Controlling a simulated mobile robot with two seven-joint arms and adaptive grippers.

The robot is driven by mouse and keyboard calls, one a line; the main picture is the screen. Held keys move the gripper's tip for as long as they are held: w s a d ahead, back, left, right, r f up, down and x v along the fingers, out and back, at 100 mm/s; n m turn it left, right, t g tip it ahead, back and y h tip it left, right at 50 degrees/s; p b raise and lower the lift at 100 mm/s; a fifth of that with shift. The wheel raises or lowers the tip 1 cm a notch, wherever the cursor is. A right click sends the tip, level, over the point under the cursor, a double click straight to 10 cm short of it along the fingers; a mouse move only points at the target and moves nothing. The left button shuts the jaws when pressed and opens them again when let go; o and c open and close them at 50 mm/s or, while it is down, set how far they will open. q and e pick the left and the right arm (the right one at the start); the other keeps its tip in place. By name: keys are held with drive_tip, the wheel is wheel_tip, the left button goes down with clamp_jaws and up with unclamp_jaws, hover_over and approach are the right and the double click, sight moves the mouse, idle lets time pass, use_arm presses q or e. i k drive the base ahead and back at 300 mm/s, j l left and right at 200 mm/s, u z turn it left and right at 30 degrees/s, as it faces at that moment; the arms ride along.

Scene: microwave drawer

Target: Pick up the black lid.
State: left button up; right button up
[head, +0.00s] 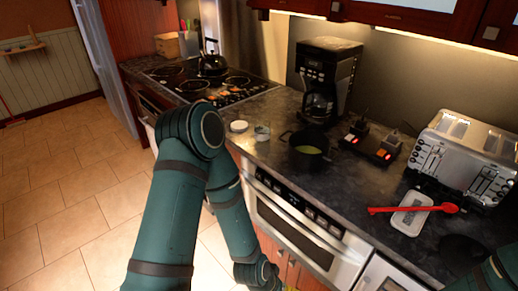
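The black lid (463,249) looks like a dark, round, flat shape lying on the dark countertop at the lower right, hard to make out against the stone. A black pot (308,150) with something green inside stands uncovered in the middle of the counter. A part of my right arm shows at the lower right corner, close to the lid. My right gripper is not visible.
A red spoon (414,209) lies across a white dish (411,214) left of the lid. A toaster (465,155) stands behind them. A coffee maker (326,80), a glass (262,131) and a stove with a kettle (211,60) are farther left.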

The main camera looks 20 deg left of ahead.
sight(461, 254)
drive_tip(key=u, duration=0.4)
drive_tip(key=i+j, duration=0.1)
drive_tip(key=i+j+z, duration=0.3)
drive_tip(key=j+z, duration=0.15)
drive_tip(key=z, duration=1.6)
